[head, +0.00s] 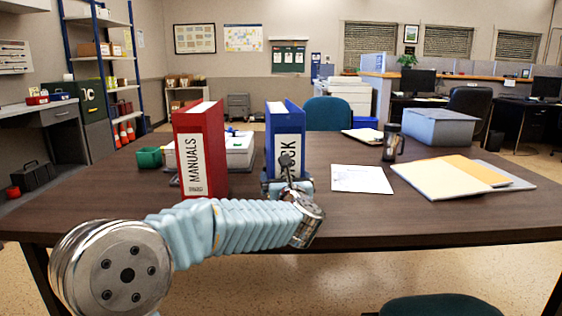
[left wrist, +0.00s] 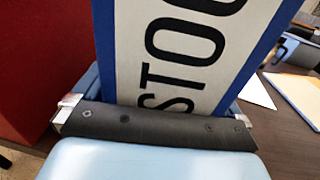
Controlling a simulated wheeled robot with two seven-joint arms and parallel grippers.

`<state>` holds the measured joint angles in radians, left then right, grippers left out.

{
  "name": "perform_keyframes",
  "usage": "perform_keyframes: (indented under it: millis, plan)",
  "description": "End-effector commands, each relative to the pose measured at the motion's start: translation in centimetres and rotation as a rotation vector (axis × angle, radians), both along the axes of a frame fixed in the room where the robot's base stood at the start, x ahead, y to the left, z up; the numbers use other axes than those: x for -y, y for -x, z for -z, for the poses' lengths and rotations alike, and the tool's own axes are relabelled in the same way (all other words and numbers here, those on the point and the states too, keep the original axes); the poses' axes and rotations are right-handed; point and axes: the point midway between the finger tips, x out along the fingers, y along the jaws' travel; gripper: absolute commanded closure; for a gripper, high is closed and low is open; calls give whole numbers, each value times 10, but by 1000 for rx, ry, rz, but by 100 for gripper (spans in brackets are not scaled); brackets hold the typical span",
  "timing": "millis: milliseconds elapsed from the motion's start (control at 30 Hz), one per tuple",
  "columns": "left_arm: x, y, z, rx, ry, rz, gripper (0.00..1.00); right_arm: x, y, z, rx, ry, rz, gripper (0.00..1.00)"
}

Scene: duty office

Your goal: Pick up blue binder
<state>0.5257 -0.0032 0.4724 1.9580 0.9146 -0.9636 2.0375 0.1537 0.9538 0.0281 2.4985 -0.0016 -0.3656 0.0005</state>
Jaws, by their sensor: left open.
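The blue binder (head: 285,122) stands upright on the dark wooden desk, with a white spine label ending in "CK". My left gripper (head: 288,183) is at the lower front of its spine. In the left wrist view, the binder's label (left wrist: 185,50) reading "STO" fills the middle, and my left gripper (left wrist: 160,98) has one finger on each side of the binder. The jaws are open around it; whether either finger touches it I cannot tell. The fingertips are largely hidden. My right gripper is not in view.
A red "MANUALS" binder (head: 203,125) stands to the left; it also shows in the left wrist view (left wrist: 40,60). A paper sheet (head: 362,179), folders (head: 450,178), a travel mug (head: 391,143) and a grey box (head: 440,127) lie to the right. The desk's (head: 400,220) front right is clear.

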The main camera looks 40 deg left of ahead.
Motion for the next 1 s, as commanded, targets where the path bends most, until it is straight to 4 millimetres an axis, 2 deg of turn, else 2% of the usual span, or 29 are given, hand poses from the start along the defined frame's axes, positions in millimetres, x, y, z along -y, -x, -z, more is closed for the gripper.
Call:
perform_keyframes:
  millis: [33, 67, 667, 1000]
  plan:
    - [0, 0, 0, 0, 0, 0, 0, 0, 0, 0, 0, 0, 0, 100]
    - [0, 0, 0, 0, 0, 0, 5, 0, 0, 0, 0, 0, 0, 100]
    - [0, 0, 0, -1, 1, 0, 96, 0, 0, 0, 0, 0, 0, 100]
    - [1, 1, -6, 6, -4, -1, 98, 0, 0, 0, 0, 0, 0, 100]
